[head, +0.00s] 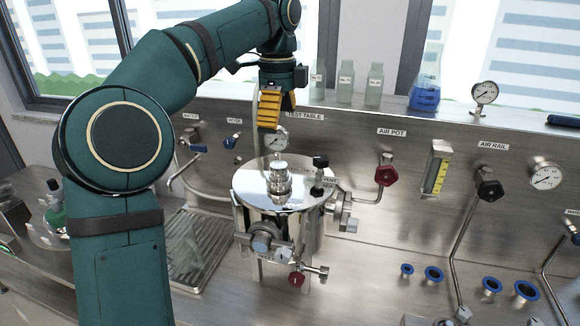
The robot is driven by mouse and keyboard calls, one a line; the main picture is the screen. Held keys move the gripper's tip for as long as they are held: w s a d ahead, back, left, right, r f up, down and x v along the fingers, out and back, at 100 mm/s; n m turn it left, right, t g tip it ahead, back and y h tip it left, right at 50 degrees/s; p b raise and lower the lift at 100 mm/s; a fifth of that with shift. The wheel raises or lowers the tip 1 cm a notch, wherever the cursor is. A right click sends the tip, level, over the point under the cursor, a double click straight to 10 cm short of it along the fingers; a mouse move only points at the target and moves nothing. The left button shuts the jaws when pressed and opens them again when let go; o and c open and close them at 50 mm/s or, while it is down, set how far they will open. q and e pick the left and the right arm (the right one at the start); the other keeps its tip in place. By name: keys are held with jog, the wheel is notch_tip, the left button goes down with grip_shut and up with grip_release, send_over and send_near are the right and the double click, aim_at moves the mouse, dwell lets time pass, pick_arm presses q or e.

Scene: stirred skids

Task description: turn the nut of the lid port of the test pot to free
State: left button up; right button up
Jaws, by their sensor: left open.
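The test pot (299,203) stands on the steel bench in the middle of the head view, with a shiny round lid. The lid port with its nut (279,181) rises from the lid's middle as a short metal stack. A black-topped vent fitting (319,171) stands beside it on the right. My left gripper (268,122) has yellow fingers pointing down and hangs above and slightly behind the port in the picture, apart from it. It is open and nothing shows between its fingers. My right gripper is not in view.
A red knob (387,175), a yellow flow gauge (436,170) and a black knob (489,188) line the back panel. Bottles, including a blue one (425,92), stand on the ledge. A drain tray (196,250) lies left of the pot. Blue-rimmed rings (434,274) lie right.

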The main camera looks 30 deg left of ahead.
aim_at(279, 176)
pick_arm(q)
notch_tip(279, 176, down, 14)
jog(key=b, duration=0.4)
jog(key=shift+s+r, duration=0.15)
jog(key=shift+r, duration=0.05)
jog(key=c, duration=1.2)
